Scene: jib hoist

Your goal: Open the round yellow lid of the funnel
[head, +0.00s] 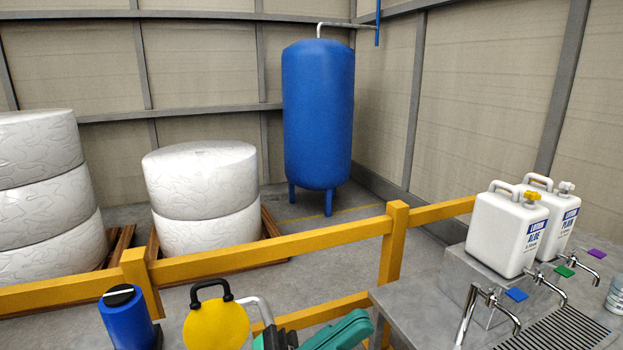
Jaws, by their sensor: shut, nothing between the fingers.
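The round yellow lid (215,328) is at the bottom edge of the head view, left of centre. Its flat face shows, and its lower edge is cut off. A black loop handle (210,288) stands at its top edge. The funnel itself cannot be made out, so I cannot tell whether the lid lies on it or stands raised. A teal and black part (340,332) shows to the right of the lid, cut off by the frame; I cannot tell what it is. I cannot make out my gripper's fingers.
A blue cylinder with a black top (127,318) stands left of the lid. A yellow railing (270,247) runs behind. At right, a metal counter (405,300) holds white canisters (505,235) and taps (492,296). White wrapped stacks (200,185) and a blue tank (318,115) stand beyond.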

